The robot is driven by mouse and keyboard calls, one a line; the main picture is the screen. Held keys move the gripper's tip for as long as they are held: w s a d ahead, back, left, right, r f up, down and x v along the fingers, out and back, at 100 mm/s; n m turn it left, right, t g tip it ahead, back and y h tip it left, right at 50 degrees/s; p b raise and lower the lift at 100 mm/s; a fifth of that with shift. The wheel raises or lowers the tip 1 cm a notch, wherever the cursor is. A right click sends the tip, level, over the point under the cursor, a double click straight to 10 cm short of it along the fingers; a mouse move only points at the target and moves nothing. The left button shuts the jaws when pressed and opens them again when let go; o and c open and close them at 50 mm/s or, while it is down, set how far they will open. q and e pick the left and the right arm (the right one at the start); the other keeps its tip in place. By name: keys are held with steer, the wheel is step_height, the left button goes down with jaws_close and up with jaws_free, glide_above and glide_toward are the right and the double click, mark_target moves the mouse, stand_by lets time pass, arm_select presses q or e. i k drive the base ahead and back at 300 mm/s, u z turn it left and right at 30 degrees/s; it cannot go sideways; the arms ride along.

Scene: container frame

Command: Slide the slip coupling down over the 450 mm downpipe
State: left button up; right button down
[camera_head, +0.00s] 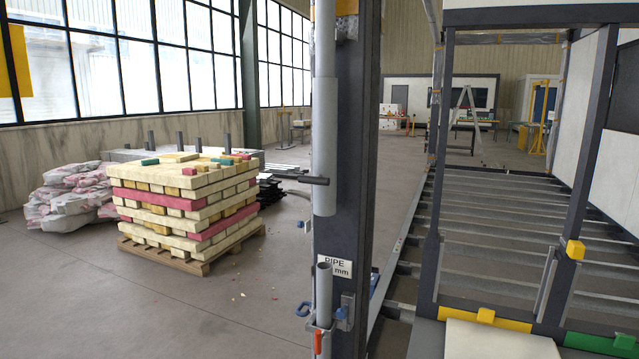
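A wide grey sleeve, which looks like the slip coupling (325,145), is around a narrower upright grey pipe (324,45) in front of a dark steel post (356,150). A short dark handle (314,180) sticks out sideways near its lower end. Below it, apart by a clear gap, a narrower grey downpipe (323,292) stands upright in a bracket near the post's foot. A white label (338,268) reading "PIPE" and "mm" is partly hidden behind the downpipe's top; its number cannot be read. Neither of my grippers shows.
A pallet stack of pale and red blocks (185,215) stands left. A dark container frame (438,150) with open floor joists is at right. The floor between stack and post is mostly clear.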

mark_target(325, 90)
steer(key=z, duration=1.35)
steer(key=i, duration=0.7)
steer(key=u, duration=0.4)
